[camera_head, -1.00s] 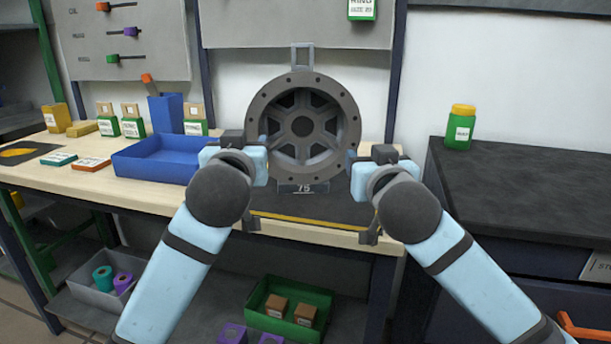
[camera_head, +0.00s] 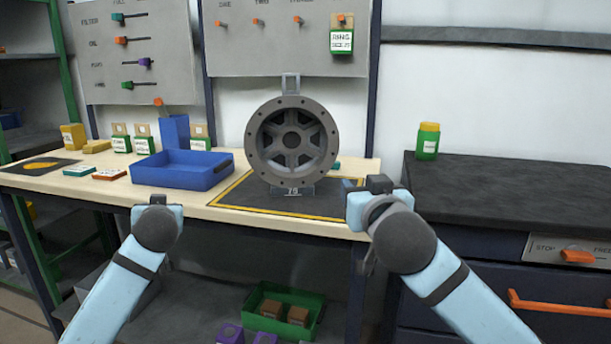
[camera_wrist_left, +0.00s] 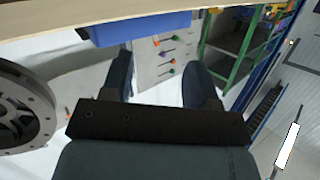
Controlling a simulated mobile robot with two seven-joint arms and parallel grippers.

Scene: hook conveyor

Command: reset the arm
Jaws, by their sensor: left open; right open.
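My left gripper (camera_head: 157,203) is at the front edge of the workbench, below the blue tray and well left of the grey wheel (camera_head: 291,139). In the left wrist view its two dark fingers (camera_wrist_left: 160,78) are spread with nothing between them. My right gripper (camera_head: 366,188) is over the bench's right front corner, to the right of the wheel and apart from it. Its fingers are mostly hidden behind my wrist, and no held thing shows. The wheel stands upright on a small holder on a black mat with a yellow border (camera_head: 232,197). The wheel also shows in the left wrist view (camera_wrist_left: 25,112).
A blue tray (camera_head: 180,170) stands left of the wheel, with small labelled boxes (camera_head: 143,140) behind it. A black counter (camera_head: 500,185) with a green yellow-topped jar (camera_head: 428,141) is at right. A green crate (camera_head: 300,329) sits on the lower shelf.

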